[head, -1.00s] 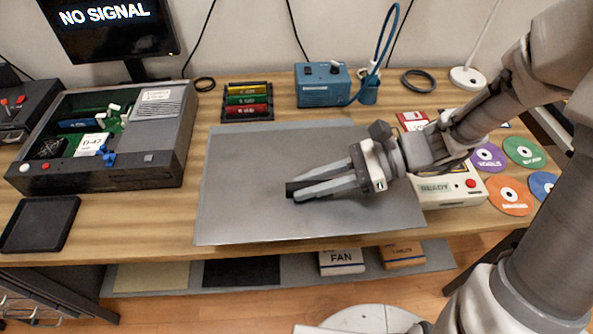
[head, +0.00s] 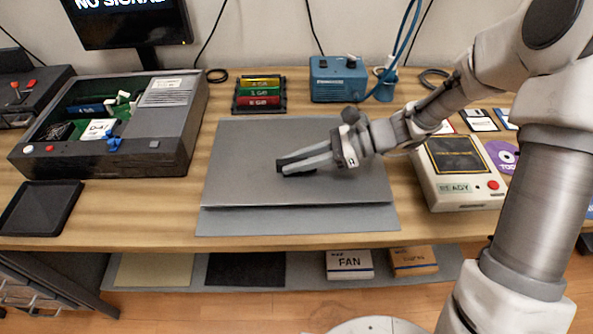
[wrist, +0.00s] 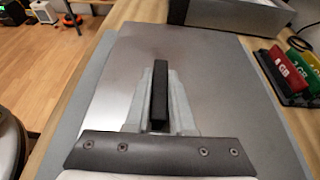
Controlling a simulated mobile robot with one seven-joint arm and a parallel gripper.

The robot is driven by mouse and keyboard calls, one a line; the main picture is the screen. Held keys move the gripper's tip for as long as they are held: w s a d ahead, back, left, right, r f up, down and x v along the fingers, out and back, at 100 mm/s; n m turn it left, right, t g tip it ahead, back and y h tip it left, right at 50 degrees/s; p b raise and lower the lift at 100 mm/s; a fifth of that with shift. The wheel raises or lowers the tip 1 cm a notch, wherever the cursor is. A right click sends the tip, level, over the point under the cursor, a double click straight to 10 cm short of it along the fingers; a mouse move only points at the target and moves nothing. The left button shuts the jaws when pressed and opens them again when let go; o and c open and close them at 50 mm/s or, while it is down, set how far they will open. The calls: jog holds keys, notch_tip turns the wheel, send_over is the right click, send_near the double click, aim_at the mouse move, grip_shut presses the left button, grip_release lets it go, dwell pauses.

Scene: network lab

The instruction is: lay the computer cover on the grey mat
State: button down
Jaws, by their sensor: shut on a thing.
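The computer cover (head: 240,165) is a flat grey metal sheet with a black bar-like handle (wrist: 160,95). It lies flat over the grey mat (head: 300,222), which shows as a strip along the cover's front edge. The rest of the mat is mostly hidden under the cover. I cannot tell whether the cover touches the mat or hangs just above it. My gripper (head: 284,168) is over the middle of the cover, shut on the handle. The wrist view shows the handle between the fingers and the cover (wrist: 205,65) spreading beyond.
The open computer case (head: 150,150) stands at the left, with a black tray (head: 42,208) before it. Behind the mat are a memory-module rack (head: 259,95) and a blue box (head: 338,80). A beige device (head: 460,180) stands close on the right.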

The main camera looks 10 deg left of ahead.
jog(key=shift+f, duration=1.15)
jog(key=shift+b, duration=0.3)
jog(key=shift+f, duration=0.2)
jog(key=c, duration=0.8)
grip_release()
jog(key=shift+o, duration=0.2)
jog(key=shift+r, duration=0.2)
jog(key=shift+d+r, duration=0.2)
jog(key=shift+d, duration=0.1)
jog(key=p+v, duration=0.3)
jog(key=v, duration=0.8)
jog(key=shift+w+d+p, duration=0.1)
jog(key=shift+d+p, duration=0.15)
jog(key=shift+p, duration=0.05)
